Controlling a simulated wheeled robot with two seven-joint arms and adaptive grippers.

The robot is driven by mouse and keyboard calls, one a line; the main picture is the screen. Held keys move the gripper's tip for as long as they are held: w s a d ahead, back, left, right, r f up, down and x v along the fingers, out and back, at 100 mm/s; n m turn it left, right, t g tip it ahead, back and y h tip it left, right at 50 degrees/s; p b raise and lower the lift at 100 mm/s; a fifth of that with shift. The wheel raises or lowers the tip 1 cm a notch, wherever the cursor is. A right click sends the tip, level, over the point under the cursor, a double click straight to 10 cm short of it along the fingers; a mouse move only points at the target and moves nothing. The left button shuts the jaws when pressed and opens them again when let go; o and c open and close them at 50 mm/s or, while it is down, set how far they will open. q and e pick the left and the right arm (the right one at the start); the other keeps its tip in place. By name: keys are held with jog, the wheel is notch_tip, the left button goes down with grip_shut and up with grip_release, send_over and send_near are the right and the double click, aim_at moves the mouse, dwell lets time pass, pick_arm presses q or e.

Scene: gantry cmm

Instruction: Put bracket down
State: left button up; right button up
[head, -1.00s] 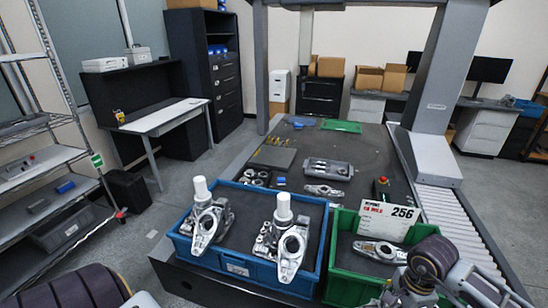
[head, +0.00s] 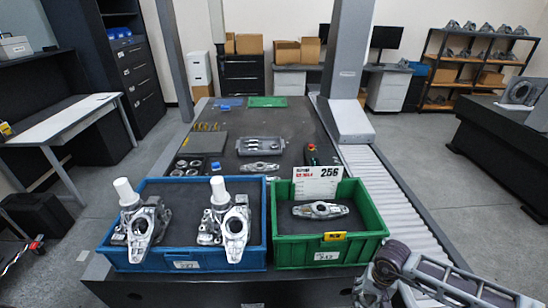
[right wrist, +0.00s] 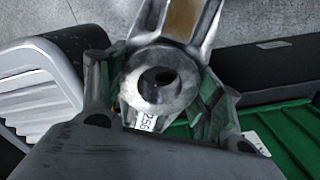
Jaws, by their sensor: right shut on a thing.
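My right gripper (right wrist: 165,105) is shut on a grey metal bracket (right wrist: 140,90), whose round bored end shows between the fingers in the right wrist view. In the head view my right gripper (head: 372,288) is at the bottom right, in front of the right corner of the green bin (head: 383,232); the held bracket cannot be made out there. Another bracket (head: 320,210) lies flat inside the green bin. Two metal castings, a left one (head: 140,225) and a right one (head: 235,228), with white cylinders stand in the blue bin (head: 185,257). My left gripper is not in view.
A sign reading 256 (head: 317,182) stands at the green bin's back. Behind are a grey tray (head: 260,146) and a red button (head: 311,148) on the dark table (head: 285,120). A roller track (head: 400,190) runs along the right. A dark bench (head: 490,140) stands far right.

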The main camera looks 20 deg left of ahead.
aim_at(377, 304)
jog(key=shift+n, duration=0.9)
jog(key=d+f, duration=0.3)
jog(key=shift+s+f, duration=0.15)
jog(key=shift+f, duration=0.1)
jog(key=shift+a, duration=0.1)
jog(key=shift+f+b, duration=0.35)
jog(key=shift+b, duration=0.05)
